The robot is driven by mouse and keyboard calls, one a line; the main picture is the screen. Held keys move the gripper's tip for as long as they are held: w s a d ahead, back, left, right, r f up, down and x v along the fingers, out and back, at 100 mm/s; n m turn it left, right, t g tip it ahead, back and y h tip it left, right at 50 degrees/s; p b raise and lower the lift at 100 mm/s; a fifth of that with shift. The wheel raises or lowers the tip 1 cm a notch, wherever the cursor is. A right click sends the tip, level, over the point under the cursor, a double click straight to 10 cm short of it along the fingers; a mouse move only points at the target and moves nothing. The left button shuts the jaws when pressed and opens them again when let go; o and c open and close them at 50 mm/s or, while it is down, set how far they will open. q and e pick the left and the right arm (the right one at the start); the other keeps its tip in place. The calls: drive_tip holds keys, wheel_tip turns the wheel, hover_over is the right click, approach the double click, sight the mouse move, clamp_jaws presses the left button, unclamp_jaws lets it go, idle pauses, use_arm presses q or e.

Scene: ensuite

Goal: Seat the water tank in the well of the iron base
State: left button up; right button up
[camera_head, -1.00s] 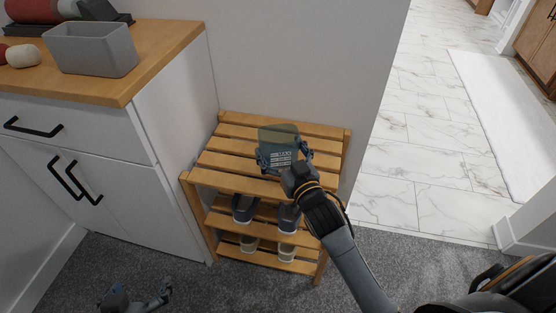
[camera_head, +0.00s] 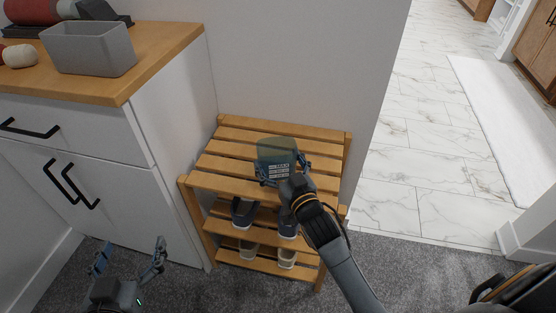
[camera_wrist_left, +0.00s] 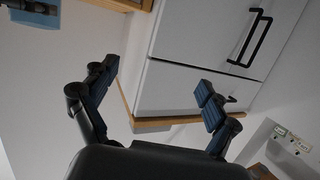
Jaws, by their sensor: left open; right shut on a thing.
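The water tank (camera_head: 277,152) is a see-through grey-green box with pale markings. My right gripper (camera_head: 284,170) is shut on it, over the top of the slatted wooden rack; I cannot tell whether the tank touches the slats. My left gripper (camera_head: 130,252) is open and empty, low in front of the white cabinet; its spread fingers also show in the left wrist view (camera_wrist_left: 157,80). A dark object (camera_head: 100,10) at the back of the cabinet top, cut by the frame edge, may be the iron base. Its well cannot be made out.
The wooden rack (camera_head: 240,135) has shoes (camera_head: 243,212) on its lower shelves. An open grey bin (camera_head: 88,50) stands on the cabinet's wooden top (camera_head: 165,45), beside rolled cloths (camera_head: 20,55). The wall rises behind the rack.

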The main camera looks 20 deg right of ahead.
drive_tip(key=o, duration=1.1)
drive_tip(key=shift+f, duration=0.1)
